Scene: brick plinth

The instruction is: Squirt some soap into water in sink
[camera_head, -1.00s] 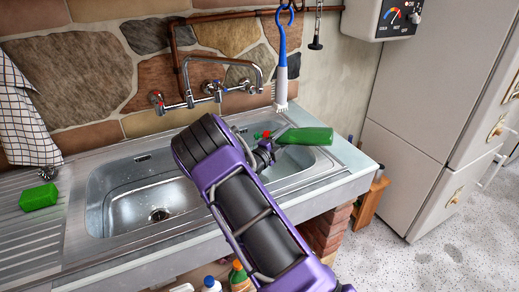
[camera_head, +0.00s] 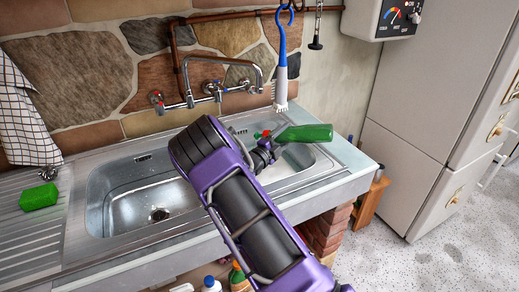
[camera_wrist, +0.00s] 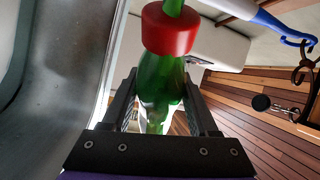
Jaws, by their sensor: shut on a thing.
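A green soap bottle (camera_head: 307,133) with a red cap lies nearly level over the right basin, its base toward the right and its cap end toward the left. My gripper (camera_head: 268,150) is shut on the bottle, partly hidden behind my purple arm. In the wrist view the bottle (camera_wrist: 160,90) stands between the two dark fingers, with its red cap (camera_wrist: 169,28) above them. The steel sink (camera_head: 125,185) shows its left basin with a drain. I cannot make out water in the right basin, which my arm partly covers.
A tap (camera_head: 212,88) is on the stone wall behind the sink. A blue and white brush (camera_head: 282,75) hangs above the right basin. A green sponge (camera_head: 39,197) lies on the left drainer. A checked cloth (camera_head: 25,120) hangs at the left. A fridge (camera_head: 440,110) stands at the right.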

